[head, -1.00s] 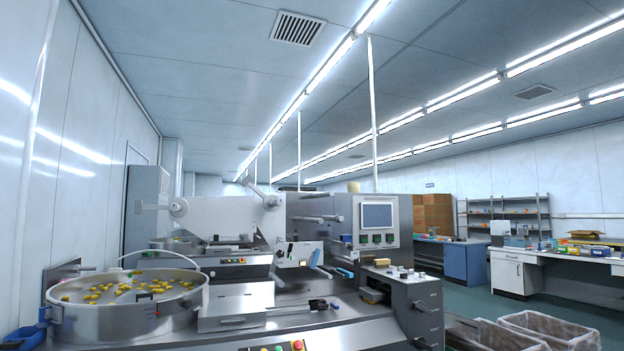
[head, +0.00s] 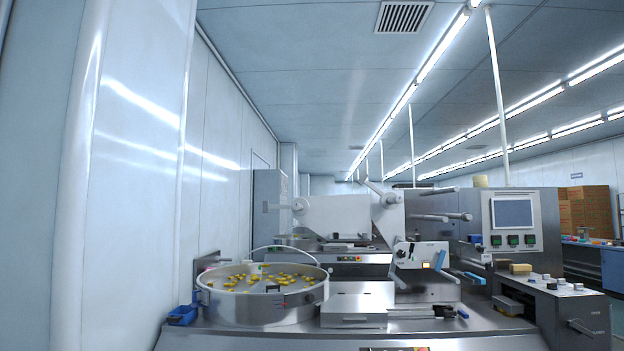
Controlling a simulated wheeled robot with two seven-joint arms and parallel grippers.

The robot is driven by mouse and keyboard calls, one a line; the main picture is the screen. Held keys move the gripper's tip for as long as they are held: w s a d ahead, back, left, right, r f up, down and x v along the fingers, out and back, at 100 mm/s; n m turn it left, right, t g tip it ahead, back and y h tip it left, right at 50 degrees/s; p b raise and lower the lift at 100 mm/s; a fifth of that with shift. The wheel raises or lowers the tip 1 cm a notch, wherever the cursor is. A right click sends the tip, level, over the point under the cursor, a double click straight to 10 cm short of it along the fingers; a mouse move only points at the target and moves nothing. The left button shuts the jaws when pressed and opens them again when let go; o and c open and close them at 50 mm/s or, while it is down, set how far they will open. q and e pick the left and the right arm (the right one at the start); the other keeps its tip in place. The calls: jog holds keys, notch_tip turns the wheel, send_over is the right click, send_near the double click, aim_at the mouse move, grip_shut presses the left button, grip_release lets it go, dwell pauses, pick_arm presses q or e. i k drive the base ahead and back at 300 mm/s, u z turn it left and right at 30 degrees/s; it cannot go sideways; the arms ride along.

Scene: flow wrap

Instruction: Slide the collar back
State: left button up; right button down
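The flow wrap machine (head: 345,306) stands ahead, with a round steel bowl (head: 262,307) of yellow pieces at its left. Film-roll spindles (head: 440,217) stick out at its upper middle, beside a grey cabinet with a screen (head: 512,212). I cannot tell which part is the collar; the shafts are small at this distance. Neither of my grippers is in view.
A white wall (head: 130,200) runs close along the left. A blue bin (head: 183,315) sits left of the bowl. A grey control box (head: 570,310) juts out at the right. Brown boxes (head: 585,212) and a blue cabinet (head: 614,268) stand farther back right.

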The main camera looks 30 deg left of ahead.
aim_at(384, 196)
jog(key=u, duration=0.95)
jog(key=i, duration=0.95)
jog(key=u, duration=0.75)
jog(key=i, duration=1.2)
jog(key=z, duration=0.8)
jog(key=i, duration=0.9)
jog(key=z, duration=1)
